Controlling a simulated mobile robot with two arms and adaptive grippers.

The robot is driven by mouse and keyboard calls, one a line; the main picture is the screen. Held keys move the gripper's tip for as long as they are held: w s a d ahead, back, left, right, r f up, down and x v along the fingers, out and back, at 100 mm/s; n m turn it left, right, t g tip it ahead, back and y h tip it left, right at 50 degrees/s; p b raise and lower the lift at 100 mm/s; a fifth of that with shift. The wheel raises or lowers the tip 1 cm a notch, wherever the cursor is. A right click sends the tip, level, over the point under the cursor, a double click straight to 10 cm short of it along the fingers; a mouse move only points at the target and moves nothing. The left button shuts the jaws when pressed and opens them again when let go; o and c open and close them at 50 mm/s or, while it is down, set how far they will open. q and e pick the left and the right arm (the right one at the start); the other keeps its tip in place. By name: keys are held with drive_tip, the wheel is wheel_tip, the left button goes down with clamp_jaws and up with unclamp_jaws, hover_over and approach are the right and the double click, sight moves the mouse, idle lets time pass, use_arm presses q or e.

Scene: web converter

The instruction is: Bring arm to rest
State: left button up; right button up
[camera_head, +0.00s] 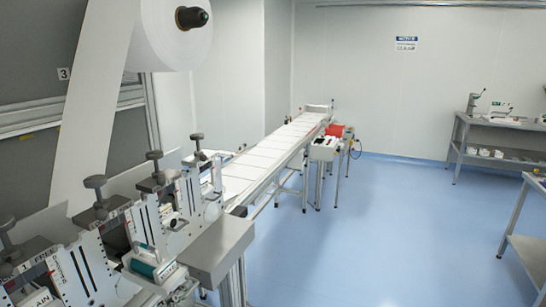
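Neither of my arms nor my grippers can be made out in the head view. The web converter (215,245) runs from the lower left toward the back. A large white roll (165,35) hangs on a dark spindle (192,17) at the upper left, and a white web (90,115) comes down from it. Several clamp stations with dark knobs (96,182) stand along the near left. A teal and white part (155,265) sits among them at the bottom.
A long white conveyor (265,155) leads to the back, with a red part (335,130) beside its far end. A grey bench (500,145) with small equipment stands at the right, and another table (530,255) nearer. The blue floor (390,240) between is clear.

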use_arm(q)
drive_tip(key=s+a+f+n+g, duration=0.2)
drive_tip(key=s+f+n+g, duration=0.3)
drive_tip(key=s+f, duration=0.65)
drive_tip(key=s+a+f+n+g, duration=0.25)
drive_tip(key=s+f+g, duration=0.5)
drive_tip(key=s, duration=0.65)
wheel_tip(320, 180, down, 28)
drive_tip(key=s+d+b, duration=0.1)
drive_tip(key=s+b, duration=0.1)
drive_tip(key=s+a+f+g, duration=0.2)
drive_tip(key=s+a+f, duration=0.1)
drive_tip(key=s+f, duration=1.4)
drive_tip(key=shift+y+b, duration=0.4)
drive_tip(key=shift+b, duration=0.05)
drive_tip(key=shift+c, duration=0.6)
